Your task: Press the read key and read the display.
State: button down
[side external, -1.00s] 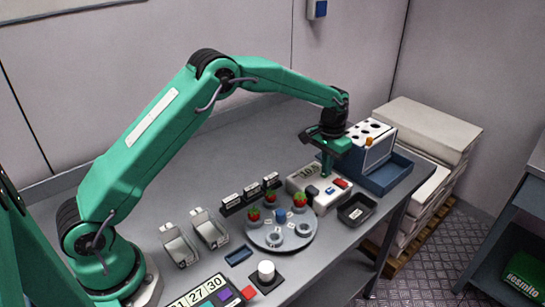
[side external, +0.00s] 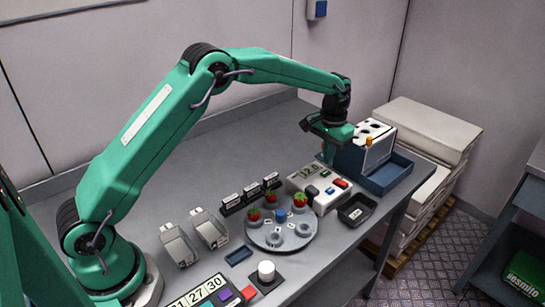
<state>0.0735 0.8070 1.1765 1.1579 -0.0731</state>
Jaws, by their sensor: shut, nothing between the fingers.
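A pale instrument box (side external: 325,203) stands on the bench right of centre. Its small display (side external: 309,170) shows greenish digits that look like 120, too small to be sure. On its top are a dark key (side external: 312,191), a small blue key (side external: 329,190) and a red key (side external: 341,183). I cannot read any key labels, so I cannot tell which is the read key. My gripper (side external: 327,158) is shut and empty, pointing down above the back of the box. It looks clear of the keys.
A round grey turntable (side external: 281,242) with strawberries stands in front of the box. A black tray (side external: 357,209) is to the right. The bench's back left is clear.

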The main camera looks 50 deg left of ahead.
notch_tip(320, 180, up, 4)
jog(key=shift+r, duration=0.25)
dwell(0.5)
jog(key=s+a+r+t, duration=0.3)
jog(key=s+r, duration=1.1)
jog(key=s, duration=0.4)
jog(key=s+a+f+t, duration=0.1)
jog(key=s+f+t, duration=0.1)
jog(key=s, duration=1.6)
jog(key=shift+s+a+f+t, duration=0.15)
jog(key=shift+f+t, duration=0.15)
jog(key=shift+f, duration=0.15)
